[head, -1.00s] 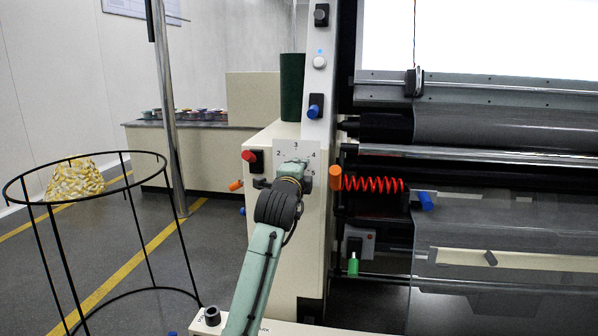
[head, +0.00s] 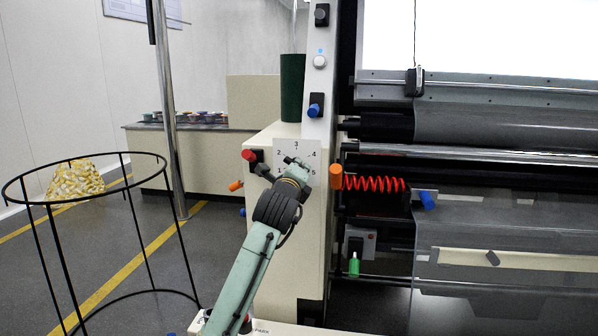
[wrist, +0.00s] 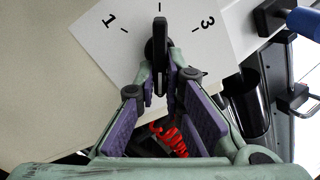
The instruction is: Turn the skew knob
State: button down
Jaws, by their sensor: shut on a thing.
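The skew knob (wrist: 160,28) is black with a narrow upright bar in the wrist view. It sits on a white dial plate (wrist: 105,50) where the numbers 1 and 3 are visible. My gripper (wrist: 162,80) has its purple-padded fingers on either side of the bar and is shut on it. There my gripper (head: 285,168) covers the lower plate and hides the knob.
A red button (head: 249,155) and an orange lever (head: 236,185) are left of the dial. An orange knob (head: 336,176) and a red coiled hose (head: 373,184) are close on the right. A black ring stand (head: 85,200) with a yellow-patterned bundle stands on the floor at left.

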jog(key=shift+f, duration=0.1)
jog(key=c, duration=1.7)
grip_release()
jog(key=s+a, duration=0.2)
jog(key=s, duration=1)
jog(key=shift+a, duration=0.2)
jog(key=shift+w, duration=0.1)
